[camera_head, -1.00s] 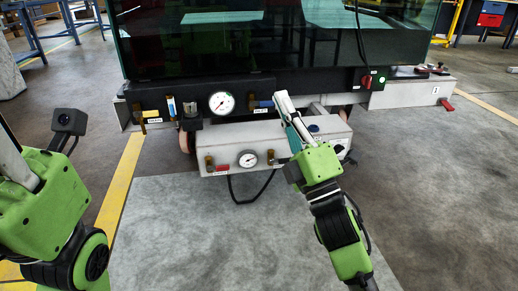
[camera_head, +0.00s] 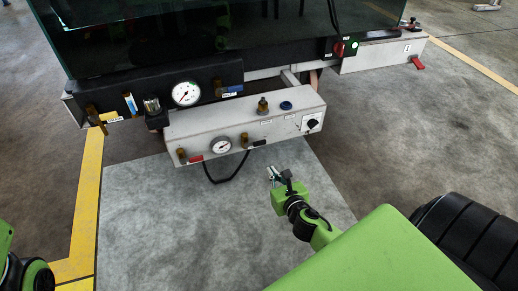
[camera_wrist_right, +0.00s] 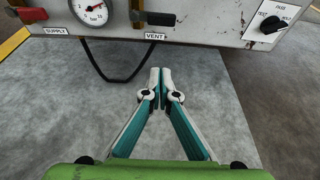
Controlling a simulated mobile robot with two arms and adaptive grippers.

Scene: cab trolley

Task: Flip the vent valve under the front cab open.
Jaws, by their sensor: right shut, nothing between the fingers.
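The vent valve has a brass body (camera_head: 244,139) and a black lever (camera_head: 258,143), at the lower front edge of the grey box under the cab. The lever lies sideways, pointing right. In the right wrist view the black lever (camera_wrist_right: 160,18) is at the top, above the VENT label (camera_wrist_right: 155,36). My right gripper (camera_head: 271,172) is in front of and below the box, apart from the valve. In the wrist view its fingertips (camera_wrist_right: 160,75) are together and empty, pointing towards the label. My left gripper is out of view; only part of my left arm shows at the left edge.
A gauge (camera_head: 221,146) and a supply valve with a red lever (camera_head: 196,158) sit left of the vent valve. A black rotary knob (camera_head: 312,124) is at the box's right end. A black hose (camera_head: 226,180) hangs below. The floor in front is clear.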

